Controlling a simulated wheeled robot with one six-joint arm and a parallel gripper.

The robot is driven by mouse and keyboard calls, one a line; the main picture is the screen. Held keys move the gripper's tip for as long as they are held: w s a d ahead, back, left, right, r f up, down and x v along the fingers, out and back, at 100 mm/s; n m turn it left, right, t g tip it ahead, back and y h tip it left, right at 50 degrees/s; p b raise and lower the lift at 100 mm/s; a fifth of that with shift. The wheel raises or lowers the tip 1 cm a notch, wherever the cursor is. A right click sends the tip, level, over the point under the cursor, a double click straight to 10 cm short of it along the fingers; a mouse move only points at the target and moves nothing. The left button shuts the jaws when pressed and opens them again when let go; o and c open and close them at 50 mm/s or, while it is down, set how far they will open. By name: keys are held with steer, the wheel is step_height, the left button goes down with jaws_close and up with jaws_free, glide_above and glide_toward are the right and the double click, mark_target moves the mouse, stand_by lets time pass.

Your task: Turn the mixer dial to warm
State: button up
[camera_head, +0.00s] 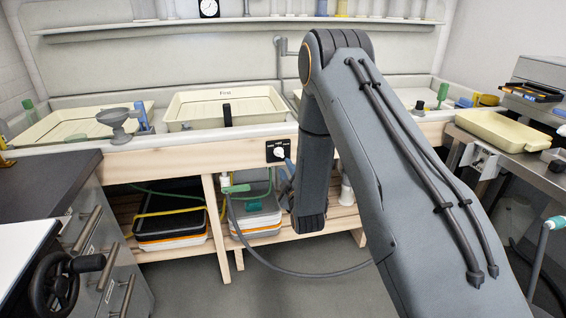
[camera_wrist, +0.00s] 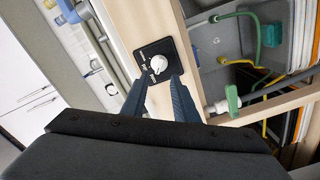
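The mixer dial is a white knob (camera_head: 279,151) on a small black plate with white markings, set on the front wooden rail of the sink bench. In the wrist view the white knob (camera_wrist: 158,64) sits just beyond my fingertips, and its plate (camera_wrist: 166,47) shows around it. My gripper (camera_wrist: 157,80) is open, with one dark finger on each side below the knob. I see a gap between the fingers, and whether they touch the knob I cannot tell. In the head view my arm hides most of the gripper. The plate's lettering is too small to read.
Cream trays (camera_head: 225,105) sit in the sink above the rail. Stacked trays (camera_head: 170,222) and a green hose (camera_head: 236,189) are below. A grey counter with drawers (camera_head: 92,232) stands at the left, and a steel table (camera_head: 492,150) at the right. The floor between is open.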

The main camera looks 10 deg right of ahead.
mark_target(280, 155)
steer(key=shift+w+r+b, duration=0.1)
steer(key=shift+w+b, duration=1.55)
steer(key=shift+w, duration=2.15)
steer(key=shift+w, duration=0.15)
